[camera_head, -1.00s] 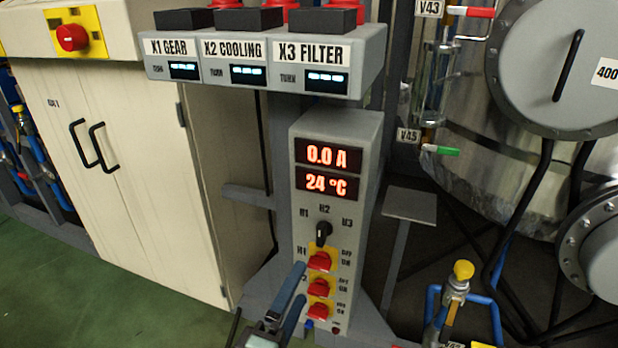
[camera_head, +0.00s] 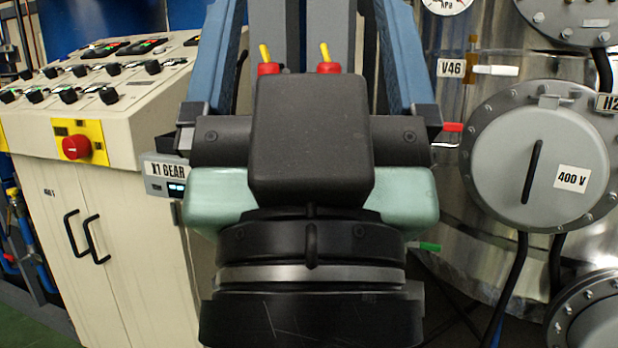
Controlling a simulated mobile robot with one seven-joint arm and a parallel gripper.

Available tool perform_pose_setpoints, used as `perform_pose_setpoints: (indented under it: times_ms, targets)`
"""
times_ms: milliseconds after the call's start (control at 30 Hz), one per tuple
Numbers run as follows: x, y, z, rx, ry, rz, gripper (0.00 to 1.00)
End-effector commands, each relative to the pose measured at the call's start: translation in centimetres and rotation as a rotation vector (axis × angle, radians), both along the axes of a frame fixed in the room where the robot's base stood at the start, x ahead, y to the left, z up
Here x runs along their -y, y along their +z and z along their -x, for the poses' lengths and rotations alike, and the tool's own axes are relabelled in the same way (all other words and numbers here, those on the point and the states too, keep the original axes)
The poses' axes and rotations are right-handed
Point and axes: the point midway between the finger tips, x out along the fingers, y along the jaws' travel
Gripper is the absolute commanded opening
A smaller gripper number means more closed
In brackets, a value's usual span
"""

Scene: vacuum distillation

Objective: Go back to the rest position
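My gripper (camera_head: 305,30) fills the middle of the view, its black wrist and body at the bottom and its two blue fingers pointing up. The fingers stand wide apart as far as they show, one on the left and one on the right. Their tips are cut off by the top edge. I see nothing held between them. The gripper hides most of the panel behind it, and only the X1 GEAR unit (camera_head: 166,178) shows at its left. The display box with the heater switches is hidden or out of view.
A cream cabinet (camera_head: 120,240) with a sloping console of black knobs and a red emergency button (camera_head: 76,147) stands at the left. A metal vessel with a round 400 V cover (camera_head: 540,155) stands at the right. Two red parts with yellow levers (camera_head: 268,67) show behind my gripper.

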Motion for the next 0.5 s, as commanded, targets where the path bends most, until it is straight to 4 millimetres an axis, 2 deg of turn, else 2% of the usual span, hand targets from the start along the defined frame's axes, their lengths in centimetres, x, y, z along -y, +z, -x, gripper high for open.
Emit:
perform_pose_setpoints:
  times_ms: [33, 500]
  targets:
    - [0.0, 3.3, 0.0, -0.001, 0.0, 0.0, 0.9]
    - [-0.1, 17.5, -0.2, -0.005, -0.001, 0.002, 0.9]
